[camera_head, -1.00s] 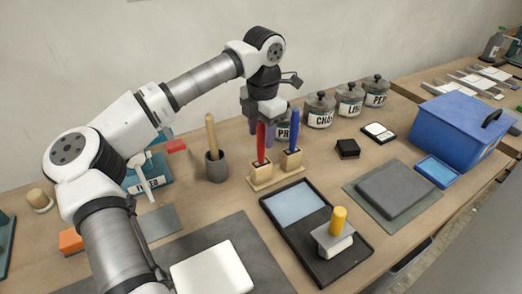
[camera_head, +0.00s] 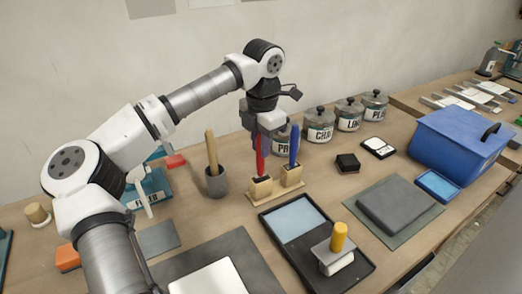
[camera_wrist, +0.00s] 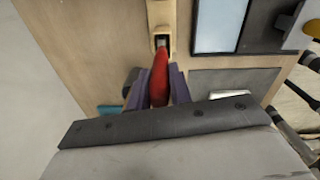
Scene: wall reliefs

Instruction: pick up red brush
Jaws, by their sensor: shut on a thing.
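The red brush (camera_head: 260,155) stands upright at the left block of a small wooden holder (camera_head: 276,193). My gripper (camera_head: 264,136) is above the holder and shut on the upper part of the red brush's handle. In the wrist view the red brush (camera_wrist: 160,76) is between the purple fingers of my gripper (camera_wrist: 158,88). Its lower end points into the dark slot of the wooden holder (camera_wrist: 160,14). I cannot tell whether it has risen from the slot. The brush's top is hidden by the gripper.
A blue brush (camera_head: 294,146) stands close on the right in the same holder. A grey cup with a wooden-handled tool (camera_head: 216,183) is on the left. Lidded jars (camera_head: 320,127) stand behind. A black tray (camera_head: 290,216) lies in front. A blue box (camera_head: 455,145) is farther right.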

